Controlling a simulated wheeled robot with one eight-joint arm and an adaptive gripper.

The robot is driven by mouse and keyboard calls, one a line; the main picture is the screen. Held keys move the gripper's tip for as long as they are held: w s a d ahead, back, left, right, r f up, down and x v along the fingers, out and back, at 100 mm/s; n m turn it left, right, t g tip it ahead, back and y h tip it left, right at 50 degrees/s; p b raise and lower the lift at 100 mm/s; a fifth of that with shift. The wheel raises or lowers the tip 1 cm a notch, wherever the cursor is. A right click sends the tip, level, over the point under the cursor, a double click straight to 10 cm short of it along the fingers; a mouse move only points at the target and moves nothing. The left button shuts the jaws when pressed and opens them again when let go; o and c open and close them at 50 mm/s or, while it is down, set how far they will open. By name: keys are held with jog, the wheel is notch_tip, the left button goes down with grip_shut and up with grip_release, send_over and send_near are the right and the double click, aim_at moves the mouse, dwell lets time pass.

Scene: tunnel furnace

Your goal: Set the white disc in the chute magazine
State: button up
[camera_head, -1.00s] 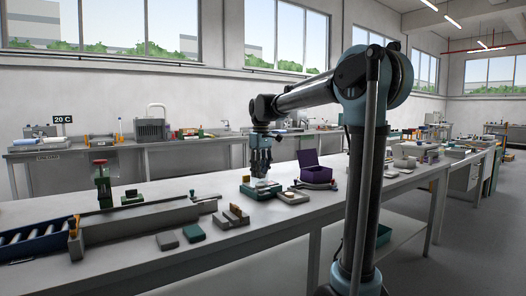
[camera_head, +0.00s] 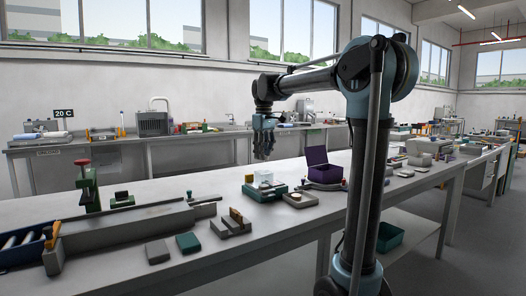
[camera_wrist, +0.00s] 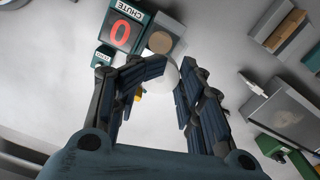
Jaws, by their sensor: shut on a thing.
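In the wrist view a white disc (camera_wrist: 164,78) shows between the fingers of my gripper (camera_wrist: 157,88), partly hidden by them. The gripper is shut on it. In the head view my gripper (camera_head: 264,150) hangs in the air above a teal-based unit (camera_head: 265,194) with a clear box-like top; the disc cannot be made out there. In the wrist view a dark teal unit marked CHUTE (camera_wrist: 126,30), with a red 0 on its panel, lies beyond the fingertips. Beside it is a pale block with a round brown face (camera_wrist: 162,42). The disc is apart from the table.
A purple open box (camera_head: 321,166) stands right of the teal-based unit, and a flat grey tray (camera_head: 300,200) lies in front. Grey fixtures (camera_head: 231,224), a long rail (camera_head: 130,228) and a green press (camera_head: 89,188) are to the left.

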aim_at(264, 172)
jog(key=shift+f, duration=2.75)
jog(key=shift+s+d+f, duration=0.15)
jog(key=shift+s+f, duration=0.05)
jog(key=shift+f, duration=0.25)
jog(key=shift+c, duration=0.3)
jog(key=shift+s+f, duration=0.2)
jog(key=shift+s, duration=0.35)
grip_shut()
jog(key=shift+c, duration=0.6)
grip_release()
jog(key=shift+s+f, duration=0.2)
jog(key=shift+f, duration=0.15)
jog(key=shift+w+f, duration=0.95)
jog(key=shift+f, duration=0.15)
jog(key=shift+w+a+r, duration=0.1)
jog(key=shift+a+r, duration=0.1)
jog(key=shift+r, duration=0.2)
grip_shut()
